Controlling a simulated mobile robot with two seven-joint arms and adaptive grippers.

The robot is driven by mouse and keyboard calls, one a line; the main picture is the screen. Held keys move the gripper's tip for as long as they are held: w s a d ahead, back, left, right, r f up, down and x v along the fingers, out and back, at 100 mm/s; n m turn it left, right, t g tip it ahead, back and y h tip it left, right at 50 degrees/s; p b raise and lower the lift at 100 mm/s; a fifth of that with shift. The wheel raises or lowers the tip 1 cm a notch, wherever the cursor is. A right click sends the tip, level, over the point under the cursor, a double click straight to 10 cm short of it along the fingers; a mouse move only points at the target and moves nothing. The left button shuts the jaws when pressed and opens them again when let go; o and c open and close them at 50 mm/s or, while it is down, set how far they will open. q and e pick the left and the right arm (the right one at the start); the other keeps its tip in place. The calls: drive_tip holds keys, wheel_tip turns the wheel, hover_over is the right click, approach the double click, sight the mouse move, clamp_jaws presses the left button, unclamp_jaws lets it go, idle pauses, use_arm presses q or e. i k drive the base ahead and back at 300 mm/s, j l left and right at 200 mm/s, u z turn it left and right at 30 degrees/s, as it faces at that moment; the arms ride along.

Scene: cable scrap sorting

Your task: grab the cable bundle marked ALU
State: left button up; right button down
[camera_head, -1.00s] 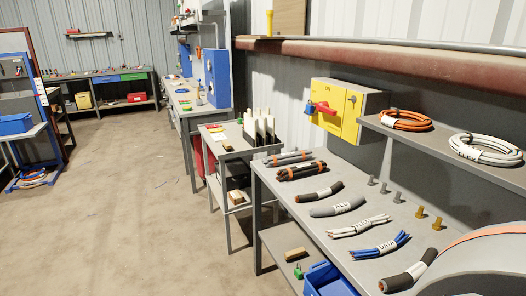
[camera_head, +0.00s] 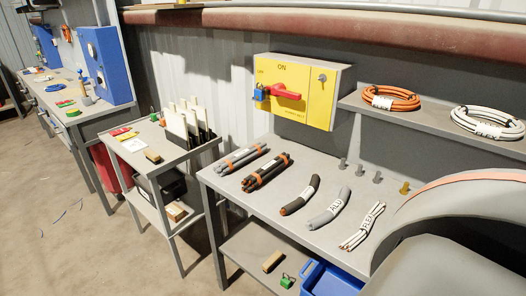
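The cable bundle marked ALU (camera_head: 322,219) is a short grey bundle with a white label. It lies on the grey workbench (camera_head: 240,196), between a dark bundle with an orange end (camera_head: 289,208) and a white bundle marked FLEX (camera_head: 351,242). Nothing touches or covers the ALU bundle. Neither of my grippers shows in the view. A large grey part of my own arm fills the lower right and hides the right end of the bench.
Two thick bundles with orange bands (camera_head: 266,172) lie at the bench's left. Several studs (camera_head: 343,163) stand behind the cables. A yellow switch box (camera_head: 322,98) is on the wall. A shelf holds cable coils (camera_head: 390,98). A blue bin (camera_head: 330,280) is below.

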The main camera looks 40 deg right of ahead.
sight(226, 166)
drive_tip(key=i+j+z, duration=0.2)
drive_tip(key=z, duration=0.3)
drive_tip(key=i+j+z, duration=0.35)
drive_tip(key=z, duration=0.15)
drive_tip(key=i+j+z, duration=0.2)
drive_tip(key=j+z, duration=0.3)
drive_tip(key=i+j+z, duration=0.1)
drive_tip(key=j+z, duration=0.35)
drive_tip(key=l, duration=0.1)
